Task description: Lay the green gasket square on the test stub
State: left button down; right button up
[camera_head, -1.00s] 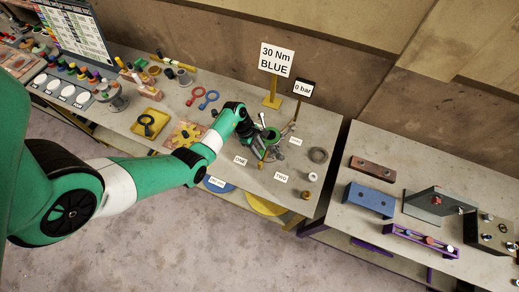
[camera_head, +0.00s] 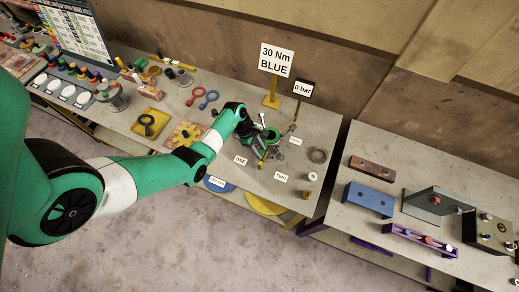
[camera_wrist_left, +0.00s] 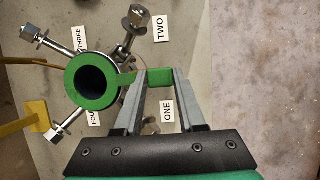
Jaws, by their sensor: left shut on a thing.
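The green gasket (camera_wrist_left: 112,83) is a flat ring with a tab reaching right in the left wrist view. My left gripper (camera_wrist_left: 157,82) is shut on that tab, with a finger on each side. The ring lies over the test stub, whose dark bore (camera_wrist_left: 91,79) shows through the hole, roughly centred. I cannot tell whether the gasket touches the stub face. Several bolts with nuts (camera_wrist_left: 136,16) splay outward around the stub. In the head view the gasket (camera_head: 271,134) is small beside my left gripper (camera_head: 258,137), and the stub is mostly hidden.
Labels ONE (camera_wrist_left: 168,111) and TWO (camera_wrist_left: 160,28) lie on the bench around the stub. A "30 Nm BLUE" sign (camera_head: 276,60) and a "0 bar" sign (camera_head: 303,88) stand behind. A grey ring (camera_head: 318,155) lies to the right.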

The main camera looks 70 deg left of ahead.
dwell(0.8)
pick_arm(q)
jog(key=shift+c, duration=2.1)
grip_release()
jog(key=shift+f, duration=0.1)
notch_tip(320, 180, up, 7)
jog(key=p, duration=0.7)
